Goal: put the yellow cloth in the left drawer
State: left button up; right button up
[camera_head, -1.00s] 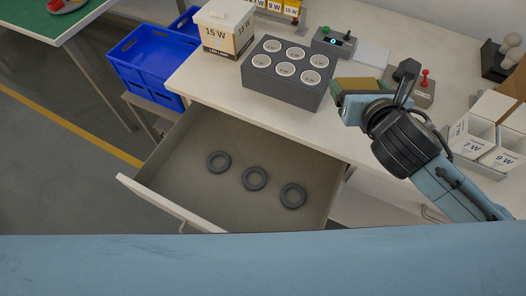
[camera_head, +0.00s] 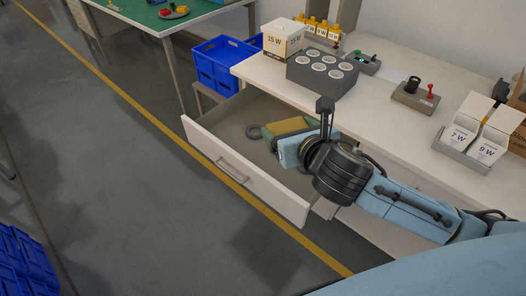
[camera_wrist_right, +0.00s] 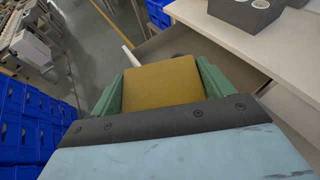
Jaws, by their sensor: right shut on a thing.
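The yellow cloth (camera_wrist_right: 163,84) is a flat folded square, held between the two green fingers of my right gripper (camera_wrist_right: 160,90) in the right wrist view. In the head view the cloth (camera_head: 284,127) shows at the tip of my right gripper (camera_head: 290,138), which appears over the open drawer (camera_head: 225,120). The drawer is pulled out from the white table. One dark ring (camera_head: 253,132) shows inside it; my gripper and the cloth hide other parts of the interior. I cannot tell how high the cloth is above the drawer floor. My left gripper is not in view.
A grey socket block (camera_head: 322,75), a 15 W box (camera_head: 283,38) and a switch box (camera_head: 414,97) stand on the white tabletop (camera_head: 390,120). Blue crates (camera_head: 222,62) stand behind the drawer. The 7 W and 9 W boxes (camera_head: 478,130) are at the right. Floor before the drawer is clear.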

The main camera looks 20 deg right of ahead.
aim_at(225, 136)
jog(key=u, duration=0.45)
jog(key=i, duration=0.9)
jog(key=z, duration=0.55)
jog(key=i, duration=0.75)
jog(key=z, duration=0.7)
